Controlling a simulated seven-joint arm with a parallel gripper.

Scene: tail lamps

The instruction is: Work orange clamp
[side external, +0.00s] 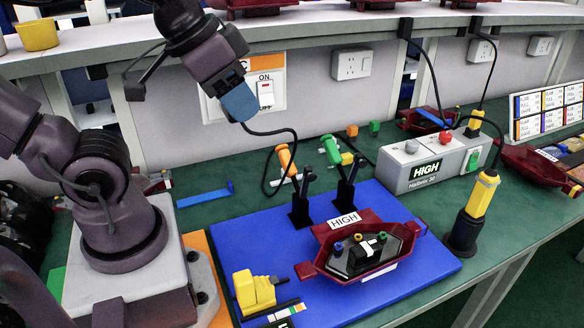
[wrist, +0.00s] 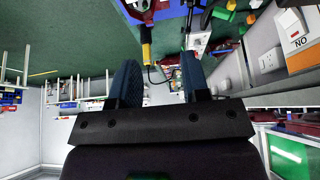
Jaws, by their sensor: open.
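The orange clamp (side external: 287,160) stands on the back left of the blue board (side external: 235,240). Its orange handle is tilted up above a black base. A green-handled clamp (side external: 331,151) stands just to its right. A dark red lamp housing (side external: 372,272) labelled HIGH sits on the board in front of the clamps. My gripper (side external: 238,103) is raised above and to the left of the orange clamp, apart from it. In the wrist view my gripper (wrist: 160,72) shows two blue fingers spread apart with nothing held between them. I cannot make out the orange clamp clearly in the wrist view.
A grey tester box (side external: 425,160) labelled HIGH stands behind the board. A yellow and black tool (side external: 474,215) stands upright at the board's right edge. A yellow block (side external: 253,290) is at the front left. A black cable hangs behind the clamps. A wall switch (side external: 265,92) is near my gripper.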

